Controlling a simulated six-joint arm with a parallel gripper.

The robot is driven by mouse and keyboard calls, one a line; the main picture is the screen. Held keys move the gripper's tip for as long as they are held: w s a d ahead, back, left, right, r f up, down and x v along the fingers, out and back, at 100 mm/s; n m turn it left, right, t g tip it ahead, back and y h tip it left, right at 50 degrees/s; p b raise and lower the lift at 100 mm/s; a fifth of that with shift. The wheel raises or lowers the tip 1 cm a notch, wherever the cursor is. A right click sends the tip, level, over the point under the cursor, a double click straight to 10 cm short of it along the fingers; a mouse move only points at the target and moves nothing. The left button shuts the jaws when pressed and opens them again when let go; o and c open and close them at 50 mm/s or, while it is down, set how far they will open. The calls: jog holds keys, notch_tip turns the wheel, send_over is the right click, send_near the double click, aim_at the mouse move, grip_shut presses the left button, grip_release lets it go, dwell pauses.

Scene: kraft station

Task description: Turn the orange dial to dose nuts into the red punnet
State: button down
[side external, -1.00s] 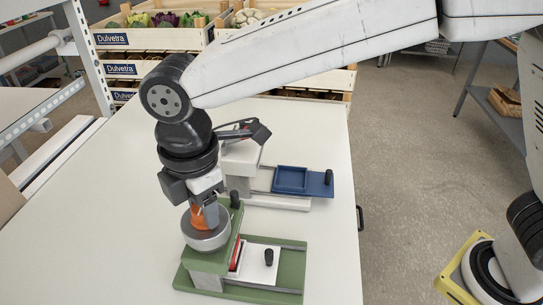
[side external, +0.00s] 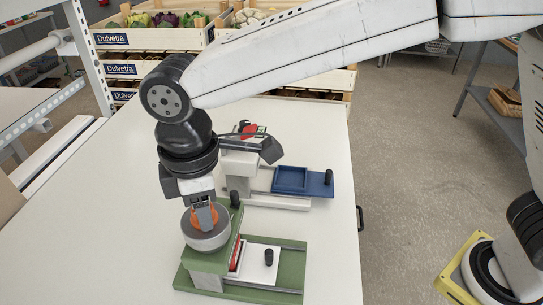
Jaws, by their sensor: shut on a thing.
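The orange dial (side external: 208,217) sits on top of a round grey metal drum (side external: 207,238) on the green dispenser (side external: 291,262). My gripper (side external: 205,216) points down from above and is shut on the orange dial, with its fingers covering part of it. The red punnet (side external: 236,256) shows only as a narrow red strip between the dispenser body and a white slide plate (side external: 259,263). Its inside is hidden, so I cannot tell whether it holds nuts.
Behind the green dispenser stands a second, white station with a blue tray (side external: 291,179) and a black knob (side external: 329,177). A black knob (side external: 268,256) stands on the white plate. The white table (side external: 110,230) is clear at the left. Wooden crates (side external: 150,40) stand beyond it.

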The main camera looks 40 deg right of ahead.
jog(key=m, duration=1.3)
jog(key=shift+a, duration=0.1)
dwell(0.4)
jog(key=shift+c, duration=1.3)
grip_release()
jog(key=shift+r, duration=0.15)
jog(key=shift+r, duration=3.8)
